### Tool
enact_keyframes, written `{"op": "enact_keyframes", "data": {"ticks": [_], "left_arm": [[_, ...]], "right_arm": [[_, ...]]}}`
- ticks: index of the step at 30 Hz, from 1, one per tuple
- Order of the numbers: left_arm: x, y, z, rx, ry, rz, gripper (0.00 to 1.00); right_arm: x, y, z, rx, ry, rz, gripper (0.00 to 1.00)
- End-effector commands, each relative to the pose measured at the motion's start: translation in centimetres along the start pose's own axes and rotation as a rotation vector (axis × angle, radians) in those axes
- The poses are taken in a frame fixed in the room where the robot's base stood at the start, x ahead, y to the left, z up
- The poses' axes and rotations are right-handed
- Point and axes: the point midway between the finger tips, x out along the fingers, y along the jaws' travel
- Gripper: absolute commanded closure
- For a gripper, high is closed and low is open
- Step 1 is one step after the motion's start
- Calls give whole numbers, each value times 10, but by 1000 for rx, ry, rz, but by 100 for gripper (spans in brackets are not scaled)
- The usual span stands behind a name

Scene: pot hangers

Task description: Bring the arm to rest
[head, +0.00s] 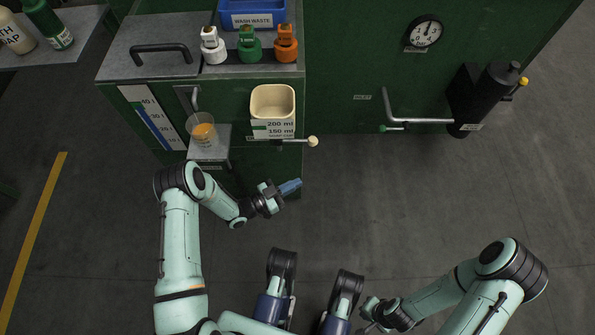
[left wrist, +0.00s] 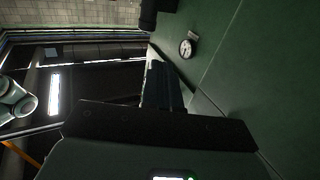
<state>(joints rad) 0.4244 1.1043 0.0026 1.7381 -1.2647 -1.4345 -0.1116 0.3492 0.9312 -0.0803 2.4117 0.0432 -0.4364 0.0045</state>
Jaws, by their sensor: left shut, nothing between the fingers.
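My left gripper (head: 291,187) is in the middle of the head view, in front of the green cabinet, with its blue fingers pointing right. Its fingers are shut with nothing between them. It is apart from the cabinet front and the small shelf. In the left wrist view its dark fingers (left wrist: 162,85) show close together at the centre, with green panelling beyond. My left arm reaches up from the lower left and bends at the elbow. My right gripper (head: 370,312) is low in the head view, at the end of the folded right arm; its fingers are too small to read.
A clear cup with orange contents (head: 203,131) stands on the small shelf (head: 212,150). A cream container (head: 273,101) sits on the cabinet front above a cream-knobbed lever (head: 312,141). Coloured bottles (head: 249,45) stand on top. A pipe (head: 420,120) juts out at right. The floor (head: 390,200) is clear.

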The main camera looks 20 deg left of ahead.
Motion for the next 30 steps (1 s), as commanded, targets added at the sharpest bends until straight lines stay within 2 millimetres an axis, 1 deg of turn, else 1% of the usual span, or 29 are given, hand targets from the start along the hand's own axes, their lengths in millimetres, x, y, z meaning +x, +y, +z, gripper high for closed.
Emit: {"op": "enact_keyframes", "data": {"ticks": [3, 6, 24, 26, 28, 29, 30], "left_arm": [[-6, 3, 8, -1, 1, 0, 100], [-8, 4, 11, 0, 1, 1, 100], [-8, 3, 11, -4, -5, -3, 100], [-10, 3, 12, -26, -31, -23, 100], [-16, 2, 14, -84, -101, -78, 100], [-21, 1, 14, -122, -145, -113, 100], [-30, 1, 15, -185, -215, -171, 100]], "right_arm": [[-1, -2, -2, -3, 7, -3, 100], [-1, -2, -2, -4, 9, -4, 100], [-2, -2, -2, -4, 9, -4, 100], [-6, -3, 0, -10, 11, -7, 100], [-15, -5, 3, -23, 17, -14, 100], [-22, -6, 5, -31, 22, -19, 100], [-33, -9, 8, -45, 32, -28, 100]]}}
